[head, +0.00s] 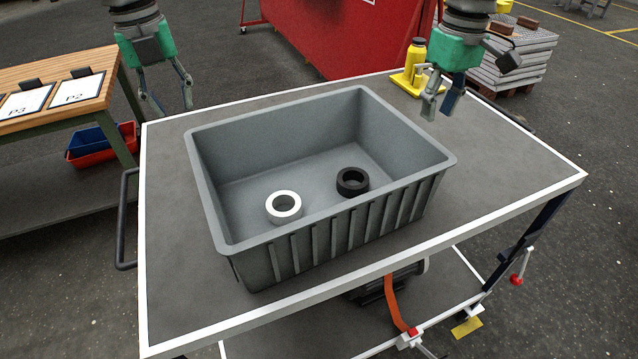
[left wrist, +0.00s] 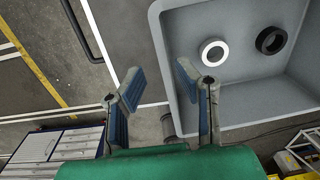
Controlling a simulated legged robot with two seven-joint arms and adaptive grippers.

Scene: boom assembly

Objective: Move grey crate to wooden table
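The grey crate (head: 335,215) stands upright on a grey cart top with a white rim (head: 500,232). Inside lie a white ring (head: 284,207) and a black ring (head: 352,181), apart from each other. The wooden table (head: 62,76) is at the left edge. My left gripper (head: 172,108) is open and empty, beyond the crate's far left side. In the left wrist view the left gripper (left wrist: 155,85) has its fingers apart beside the crate wall (left wrist: 168,70), with both rings in sight. My right gripper (head: 439,108) hangs near the crate's far right corner, its fingers apart, holding nothing.
Sheets marked P3 (head: 22,103) and P2 (head: 78,91) lie on the wooden table. Red and blue bins (head: 95,145) sit below it. A yellow bottle (head: 415,58) stands at the cart's far edge. A black handle (head: 124,220) sticks out at the cart's left. Floor separates cart and table.

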